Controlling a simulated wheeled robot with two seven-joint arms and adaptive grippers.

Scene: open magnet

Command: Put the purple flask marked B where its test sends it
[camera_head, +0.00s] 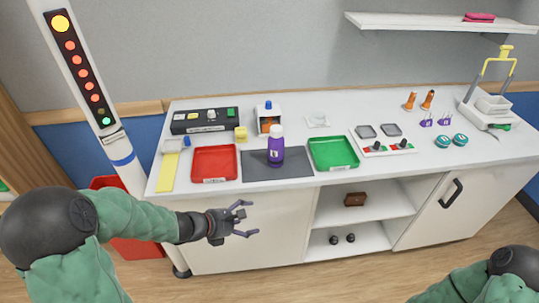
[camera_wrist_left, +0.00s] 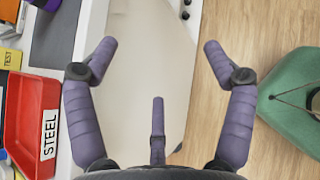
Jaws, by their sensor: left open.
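The purple flask (camera_head: 276,152) with a pale cap stands upright on a dark grey mat (camera_head: 300,171) on the bench. A small light mark shows on its front, but I cannot read it clearly. A red tray (camera_head: 200,170) lies left of the mat; its label reads STEEL in the left wrist view (camera_wrist_left: 22,118). A green tray (camera_head: 333,153) lies right of the mat, its label too small to read. My left gripper (camera_head: 246,219) is open and empty, in front of the bench and below its top, apart from the flask. My right gripper is out of view.
A pad with two grey plates (camera_head: 385,138) and a yellow-handled device (camera_head: 490,98) stand right. A lamp post (camera_head: 85,75) rises left of the bench.

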